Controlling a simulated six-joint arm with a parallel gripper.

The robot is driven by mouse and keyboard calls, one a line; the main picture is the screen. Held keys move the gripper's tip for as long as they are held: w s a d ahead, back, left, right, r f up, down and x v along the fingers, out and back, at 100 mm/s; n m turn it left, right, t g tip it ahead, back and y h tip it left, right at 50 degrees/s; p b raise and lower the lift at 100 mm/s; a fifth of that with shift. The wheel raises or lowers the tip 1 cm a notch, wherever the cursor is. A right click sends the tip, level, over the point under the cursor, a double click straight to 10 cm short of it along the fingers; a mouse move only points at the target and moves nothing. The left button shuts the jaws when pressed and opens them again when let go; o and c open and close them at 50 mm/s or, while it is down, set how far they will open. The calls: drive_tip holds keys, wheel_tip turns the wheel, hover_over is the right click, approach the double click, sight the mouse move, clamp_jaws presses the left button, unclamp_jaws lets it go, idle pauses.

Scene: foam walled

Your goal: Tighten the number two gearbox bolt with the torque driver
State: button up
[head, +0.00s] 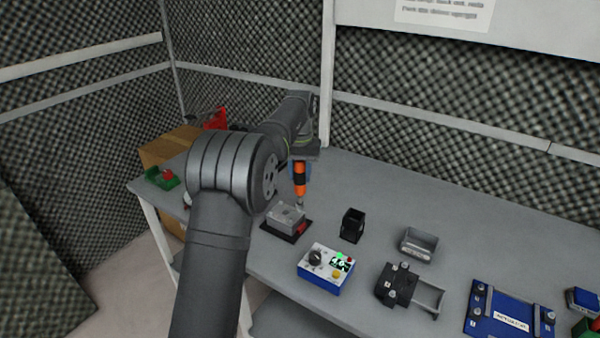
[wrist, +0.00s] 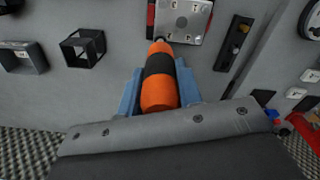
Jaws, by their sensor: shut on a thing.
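The torque driver (head: 300,178) is orange with a black band, held upright in the head view with its tip pointing down at the gearbox. In the wrist view the driver (wrist: 159,80) lies between the blue fingers of my gripper (wrist: 160,92), which is shut on it. The grey gearbox block (head: 286,216) sits on a dark base with a red part at its right side. I cannot tell whether the tip touches a bolt.
A black open holder (head: 352,224), a grey metal bin (head: 418,244), a black fixture (head: 396,284) and a blue tray (head: 508,308) stand to the right. The back right of the table is clear.

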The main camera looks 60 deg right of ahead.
sight(299, 162)
drive_tip(key=shift+f, duration=0.85)
idle(2.7)
drive_tip(key=shift+r, duration=2.5)
drive_tip(key=shift+w, duration=0.1)
